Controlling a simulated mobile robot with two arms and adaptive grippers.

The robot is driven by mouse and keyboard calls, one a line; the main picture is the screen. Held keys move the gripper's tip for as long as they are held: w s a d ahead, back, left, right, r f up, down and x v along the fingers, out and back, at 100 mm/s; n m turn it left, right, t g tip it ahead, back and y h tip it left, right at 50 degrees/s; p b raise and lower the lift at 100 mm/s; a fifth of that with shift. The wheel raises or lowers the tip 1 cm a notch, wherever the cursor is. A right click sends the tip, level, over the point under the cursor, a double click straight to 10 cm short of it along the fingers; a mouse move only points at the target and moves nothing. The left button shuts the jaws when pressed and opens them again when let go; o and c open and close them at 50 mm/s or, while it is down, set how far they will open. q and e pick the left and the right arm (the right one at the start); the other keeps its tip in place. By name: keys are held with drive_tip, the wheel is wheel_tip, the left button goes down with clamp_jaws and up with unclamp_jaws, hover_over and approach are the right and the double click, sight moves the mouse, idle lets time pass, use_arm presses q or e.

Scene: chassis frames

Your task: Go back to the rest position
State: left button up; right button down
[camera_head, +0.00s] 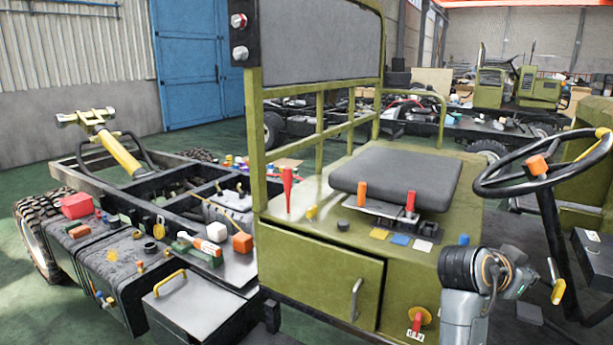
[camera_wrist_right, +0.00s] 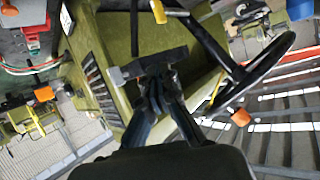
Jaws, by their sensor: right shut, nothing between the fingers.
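My right gripper (camera_wrist_right: 157,84) shows in the right wrist view. Its two dark fingers come together at the tips and hold nothing. In the head view my right arm stands at the lower right, in front of the green vehicle chassis (camera_head: 320,262), and its fingers cannot be made out there. The steering wheel (camera_head: 537,160) is above and to the right of the arm. It also shows in the right wrist view (camera_wrist_right: 268,66), to the right of the fingers. My left gripper is not in view.
A dark seat (camera_head: 397,178) is on the green chassis, with red and orange levers in front of it. A blue door (camera_head: 190,70) is behind. Green floor (camera_head: 40,310) is clear at the lower left.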

drive_tip(key=s+a+f+n+t+y, duration=0.1)
drive_tip(key=s+a+f+n+y, duration=0.3)
drive_tip(key=f, duration=0.6)
drive_tip(key=s+a+f+n+y, duration=0.1)
drive_tip(key=s+a+f+n, duration=0.3)
drive_tip(key=f, duration=0.7)
drive_tip(key=s+a+f+n+g+y, duration=0.2)
drive_tip(key=s+a+f+n+y, duration=0.3)
drive_tip(key=s, duration=0.6)
drive_tip(key=s+a+f+n+g+y, duration=0.1)
drive_tip(key=s+a+f+n+y, duration=0.15)
drive_tip(key=s+a+f, duration=0.5)
drive_tip(key=s+f+g, duration=0.1)
drive_tip(key=s+f, duration=0.1)
drive_tip(key=f, duration=1)
drive_tip(key=s+f, duration=0.3)
drive_tip(key=f, duration=0.8)
drive_tip(key=s+d+f+n+g, duration=0.1)
drive_tip(key=s+d+f, duration=0.2)
drive_tip(key=s+f, duration=1.3)
drive_tip(key=shift+s+f, duration=0.25)
drive_tip(key=shift+h, duration=0.25)
